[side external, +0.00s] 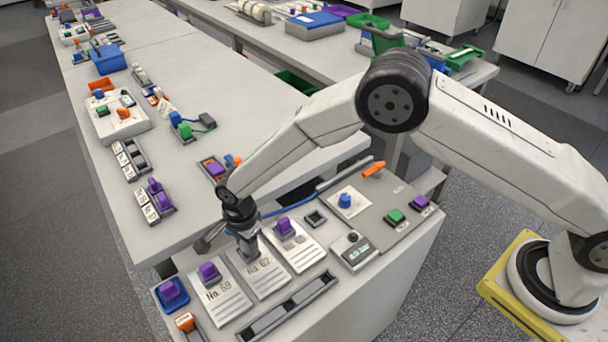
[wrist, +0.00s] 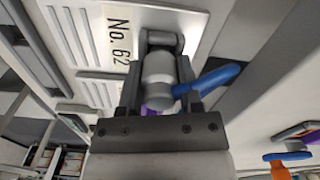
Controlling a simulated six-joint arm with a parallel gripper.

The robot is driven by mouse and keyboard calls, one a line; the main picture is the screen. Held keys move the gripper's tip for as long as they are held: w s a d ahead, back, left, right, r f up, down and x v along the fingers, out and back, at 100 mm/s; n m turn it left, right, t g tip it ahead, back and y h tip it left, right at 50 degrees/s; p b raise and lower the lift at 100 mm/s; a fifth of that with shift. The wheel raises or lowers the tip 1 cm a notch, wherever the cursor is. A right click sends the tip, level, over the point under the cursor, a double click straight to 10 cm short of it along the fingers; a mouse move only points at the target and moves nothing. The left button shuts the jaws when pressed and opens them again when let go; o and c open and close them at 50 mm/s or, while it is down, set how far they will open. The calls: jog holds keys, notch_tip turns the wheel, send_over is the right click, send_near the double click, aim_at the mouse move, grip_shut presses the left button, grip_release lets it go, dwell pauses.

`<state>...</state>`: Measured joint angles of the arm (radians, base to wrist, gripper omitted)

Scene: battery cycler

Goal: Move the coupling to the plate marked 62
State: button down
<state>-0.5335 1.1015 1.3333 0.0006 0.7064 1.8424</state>
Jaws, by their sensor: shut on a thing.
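My gripper (side external: 247,245) points down over the plate marked 62 (side external: 265,283), near its top end. In the wrist view, my gripper (wrist: 158,95) is shut on the coupling (wrist: 158,68), a pale grey cylinder with a darker grey end piece. A blue part (wrist: 217,79) shows beside it on the right; I cannot tell whether it is joined to the coupling. The plate (wrist: 118,60) with its "No. 62" label lies beyond the jaws. I cannot tell whether the coupling touches it.
A plate marked 59 or 69 (side external: 218,305) with a purple block (side external: 210,272) lies to the left. Another plate (side external: 309,255) with a purple block (side external: 286,228) lies to the right. A grey slotted rail (side external: 288,307) lies in front. A display box (side external: 353,252) stands further right.

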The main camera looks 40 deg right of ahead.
jog(key=shift+f, duration=0.15)
jog(key=shift+c, duration=1)
grip_release()
jog(key=shift+r, duration=3.85)
jog(key=shift+d, duration=0.1)
